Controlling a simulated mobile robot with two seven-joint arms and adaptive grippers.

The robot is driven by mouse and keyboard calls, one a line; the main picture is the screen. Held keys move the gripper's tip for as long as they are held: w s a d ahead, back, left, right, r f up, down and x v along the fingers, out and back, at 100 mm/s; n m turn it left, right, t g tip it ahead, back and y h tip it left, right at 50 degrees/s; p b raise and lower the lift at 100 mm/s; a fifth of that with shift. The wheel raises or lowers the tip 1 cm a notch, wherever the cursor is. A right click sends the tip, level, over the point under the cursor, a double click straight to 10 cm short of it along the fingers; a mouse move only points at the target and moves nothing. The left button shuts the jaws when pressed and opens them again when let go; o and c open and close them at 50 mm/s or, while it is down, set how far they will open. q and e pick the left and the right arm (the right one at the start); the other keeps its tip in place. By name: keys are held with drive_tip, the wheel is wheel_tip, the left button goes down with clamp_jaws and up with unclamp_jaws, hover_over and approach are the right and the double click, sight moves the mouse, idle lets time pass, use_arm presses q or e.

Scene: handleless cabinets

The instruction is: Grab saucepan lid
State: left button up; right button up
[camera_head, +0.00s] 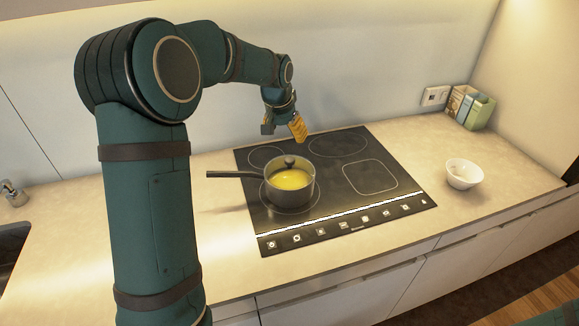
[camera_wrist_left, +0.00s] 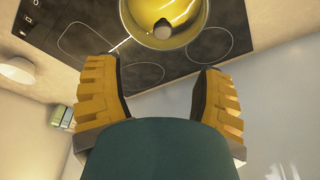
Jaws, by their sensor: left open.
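The saucepan (camera_head: 289,186) stands on the left part of the black cooktop, its long handle (camera_head: 235,174) pointing left. Its lid (camera_head: 291,164) is on top, see-through with a dark round knob, and yellow contents show through it. In the left wrist view the saucepan (camera_wrist_left: 163,43) is at the top edge, with the dark knob (camera_wrist_left: 164,29) in it. My left gripper (camera_head: 284,126) is above and behind the saucepan, apart from it. Its yellow padded fingers (camera_wrist_left: 157,88) are spread wide with nothing between them. My right gripper is not in these views.
The cooktop (camera_head: 404,196) is otherwise clear. A white bowl (camera_head: 463,174) stands on the counter to its right. A sink (camera_head: 12,245) is at the far left.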

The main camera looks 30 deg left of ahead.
sight(289, 159)
use_arm(q)
drive_tip(key=x, duration=0.7)
drive_tip(key=shift+f, duration=0.4)
drive_tip(key=shift+a+b+x, duration=0.1)
drive_tip(key=shift+b+x, duration=0.05)
drive_tip(key=shift+x, duration=1.15)
drive_tip(key=shift+a+b+x, duration=0.15)
drive_tip(key=shift+x, duration=1.2)
drive_tip(key=shift+s, duration=0.1)
drive_tip(key=shift+c, duration=0.2)
clamp_jaws()
